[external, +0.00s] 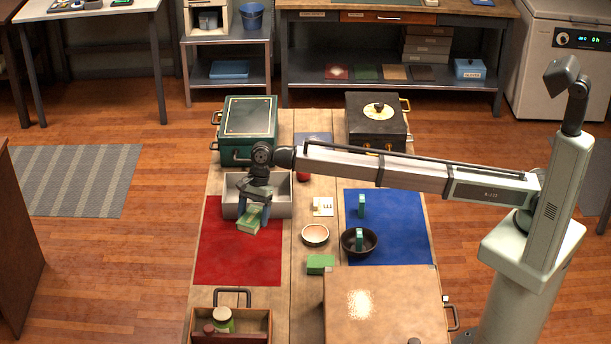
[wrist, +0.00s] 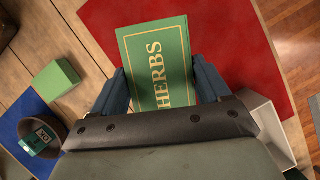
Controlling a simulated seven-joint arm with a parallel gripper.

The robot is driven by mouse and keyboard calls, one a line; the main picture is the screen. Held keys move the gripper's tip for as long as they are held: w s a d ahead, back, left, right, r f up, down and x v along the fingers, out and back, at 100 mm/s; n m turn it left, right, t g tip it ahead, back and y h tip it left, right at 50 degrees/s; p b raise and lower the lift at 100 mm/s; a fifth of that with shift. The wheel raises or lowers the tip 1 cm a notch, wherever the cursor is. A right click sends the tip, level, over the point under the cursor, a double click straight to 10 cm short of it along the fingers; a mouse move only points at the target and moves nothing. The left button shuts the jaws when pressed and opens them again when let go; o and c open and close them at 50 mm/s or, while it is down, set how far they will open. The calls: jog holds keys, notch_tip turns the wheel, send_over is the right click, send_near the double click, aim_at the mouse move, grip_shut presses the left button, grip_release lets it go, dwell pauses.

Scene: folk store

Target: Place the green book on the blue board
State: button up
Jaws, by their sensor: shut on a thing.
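The green book (wrist: 158,68), with "HERBS" on its cover, is held between the two fingers of my gripper (wrist: 158,85) in the wrist view. In the external view my gripper (external: 254,210) is shut on the green book (external: 248,222), above the red board (external: 240,262) near its upper right part. I cannot tell how high the book is above the board. The blue board (external: 405,222) lies to the right across the table. A dark bowl (external: 372,248) with a teal item in it stands at its left part, and another teal item (external: 361,205) stands on the board.
A green block (external: 320,264), a small bowl (external: 315,235) and a white card (external: 323,206) lie between the boards. A grey tray (external: 283,205) stands behind the red board. A large tan box (external: 385,305) stands in front of the blue board. The blue board's right part is bare.

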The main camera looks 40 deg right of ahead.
jog(key=r, duration=0.6)
jog(key=shift+w+d+r, duration=0.3)
jog(key=w+d+m+t, duration=0.1)
jog(key=w+d+m, duration=0.1)
jog(key=w+d, duration=0.7)
jog(key=w+d+m+t, duration=0.15)
jog(key=w+d, duration=0.35)
jog(key=d, duration=0.8)
jog(key=m, duration=0.5)
send_over(315, 146)
notch_tip(315, 146, down, 5)
jog(key=shift+t, duration=0.45)
jog(key=shift+f, duration=5.1)
jog(key=shift+f, duration=0.1)
jog(key=o, duration=1.1)
